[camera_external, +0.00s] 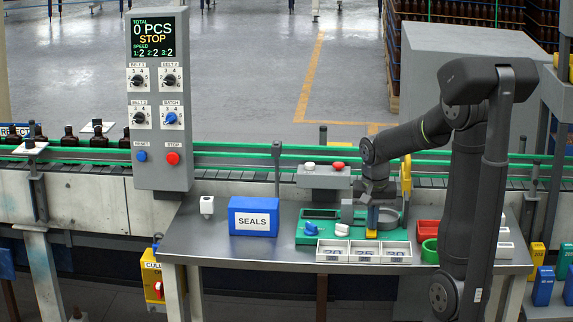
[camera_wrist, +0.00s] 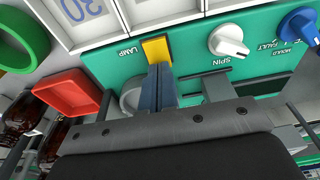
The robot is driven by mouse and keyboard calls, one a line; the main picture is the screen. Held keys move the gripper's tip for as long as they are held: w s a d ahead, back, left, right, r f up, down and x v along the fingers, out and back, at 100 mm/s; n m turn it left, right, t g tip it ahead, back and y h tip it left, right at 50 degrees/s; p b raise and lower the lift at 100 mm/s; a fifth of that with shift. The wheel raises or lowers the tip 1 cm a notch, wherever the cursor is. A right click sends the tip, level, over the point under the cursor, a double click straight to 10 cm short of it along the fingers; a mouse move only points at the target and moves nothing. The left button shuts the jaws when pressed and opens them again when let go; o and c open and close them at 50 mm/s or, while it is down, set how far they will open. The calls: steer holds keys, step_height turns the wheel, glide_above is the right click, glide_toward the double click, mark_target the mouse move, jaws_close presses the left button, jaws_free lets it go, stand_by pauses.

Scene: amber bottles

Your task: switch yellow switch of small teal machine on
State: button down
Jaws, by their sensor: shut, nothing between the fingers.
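The small teal machine (camera_external: 399,235) stands on the metal table, under my arm. Its yellow switch (camera_wrist: 156,49) sits on the teal panel (camera_wrist: 190,65) beside the printed word LAMP. In the external view the yellow switch (camera_external: 371,233) shows at the machine's front edge. My gripper (camera_wrist: 159,72) is shut and empty, its blue-grey fingertips right at the switch's edge; I cannot tell whether they touch it. In the external view my gripper (camera_external: 373,208) points down just above the switch. The switch's position is unclear.
A white SPIN knob (camera_wrist: 228,41) and a blue knob (camera_wrist: 299,25) sit beside the switch. Numbered white trays (camera_external: 362,256) stand in front. A red tray (camera_wrist: 72,97) and green ring (camera_wrist: 20,40) are close by. A blue SEALS box (camera_external: 254,222) stands left.

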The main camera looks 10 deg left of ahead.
steer(key=shift+f, duration=0.1)
steer(key=shift+w+f+g, duration=0.15)
steer(key=shift+f+g, duration=0.05)
steer(key=shift+g, duration=0.1)
steer(key=shift+s, duration=0.2)
steer(key=shift+s+r, duration=0.25)
steer(key=shift+s, duration=0.45)
step_height(320, 180, up, 14)
steer(key=s, duration=0.2)
stand_by(0.4)
steer(key=shift+w, duration=0.15)
